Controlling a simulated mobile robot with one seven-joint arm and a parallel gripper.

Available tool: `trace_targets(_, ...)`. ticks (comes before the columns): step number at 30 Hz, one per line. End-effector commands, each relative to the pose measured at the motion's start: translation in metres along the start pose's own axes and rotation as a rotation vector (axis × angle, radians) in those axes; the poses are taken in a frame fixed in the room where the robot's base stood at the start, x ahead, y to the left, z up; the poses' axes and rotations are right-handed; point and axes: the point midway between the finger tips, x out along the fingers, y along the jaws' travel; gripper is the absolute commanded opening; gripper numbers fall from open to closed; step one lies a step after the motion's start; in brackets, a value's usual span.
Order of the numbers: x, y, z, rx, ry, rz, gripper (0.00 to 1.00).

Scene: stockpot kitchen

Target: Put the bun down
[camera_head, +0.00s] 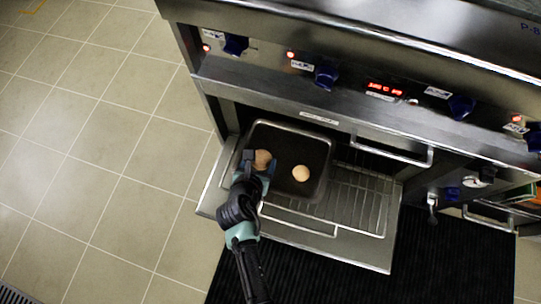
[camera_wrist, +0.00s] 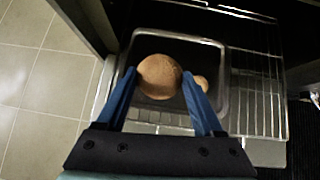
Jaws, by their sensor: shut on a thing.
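A round brown bun (camera_wrist: 159,76) is between the blue fingers of my gripper (camera_wrist: 158,82) in the wrist view. My gripper is shut on it, one finger at each side. In the head view the held bun (camera_head: 262,158) shows at the tip of my gripper (camera_head: 258,163), over the left part of a dark baking tray (camera_head: 318,142). A second bun (camera_head: 300,173) lies on the tray to the right; it also shows in the wrist view (camera_wrist: 201,84), partly behind the right finger. Whether the held bun touches the tray cannot be told.
The tray sits on a wire rack (camera_head: 352,200) in the oven, above the opened oven door (camera_head: 375,255). The oven front (camera_head: 290,98) with its knobs overhangs the back of the tray. Tiled floor (camera_head: 110,130) is at left, a black mat (camera_head: 430,255) at right.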

Motion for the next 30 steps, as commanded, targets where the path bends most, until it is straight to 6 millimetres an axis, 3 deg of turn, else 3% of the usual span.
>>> trace_targets(1,0.025,0.000,-0.013,0.012,-0.003,-0.007,0.15)
trace_targets(9,0.084,-0.005,-0.026,0.044,-0.003,-0.040,0.15)
trace_targets(19,0.109,-0.011,-0.029,0.056,0.001,-0.055,0.15)
trace_targets(30,0.149,-0.011,-0.069,0.056,0.000,-0.054,0.15)
